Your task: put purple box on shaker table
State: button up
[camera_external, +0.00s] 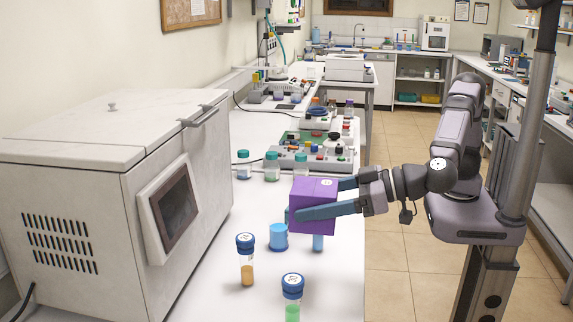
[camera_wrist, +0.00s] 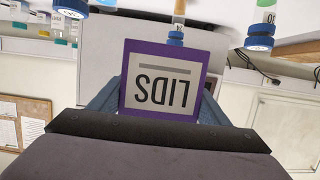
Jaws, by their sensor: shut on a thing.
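The purple box (camera_external: 313,191) is held in the air above the white bench. My gripper (camera_external: 316,200) is shut on it, with one blue finger on each side. In the wrist view the box (camera_wrist: 130,90) fills the space between the fingers, and its white label reads "LIDS" upside down. A low grey device with coloured parts (camera_external: 317,165) stands on the bench behind the box. I cannot tell for sure whether it is the shaker table.
Capped vials with orange (camera_external: 246,270) and green (camera_external: 292,312) contents stand in front. A large white machine (camera_external: 110,190) blocks the left.

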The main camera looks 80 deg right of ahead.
jog(key=w+d+m+h, duration=0.1)
jog(key=w+d+h, duration=0.1)
jog(key=w+d, duration=0.7)
jog(key=w+d+m+h, duration=0.15)
jog(key=w+d, duration=0.35)
jog(key=d, duration=0.7)
jog(key=w+d+m+g+h, duration=0.1)
jog(key=w+d+m+h, duration=0.1)
jog(key=d, duration=1.8)
jog(key=shift+a+f, duration=0.15)
jog(key=shift+f, duration=3.65)
jog(key=shift+a+f, duration=0.1)
jog(key=shift+f, duration=3.7)
jog(key=shift+f, duration=0.15)
jog(key=shift+f+b, duration=0.1)
jog(key=shift+b, duration=0.25)
jog(key=o, duration=1.2)
jog(key=shift+o, duration=0.2)
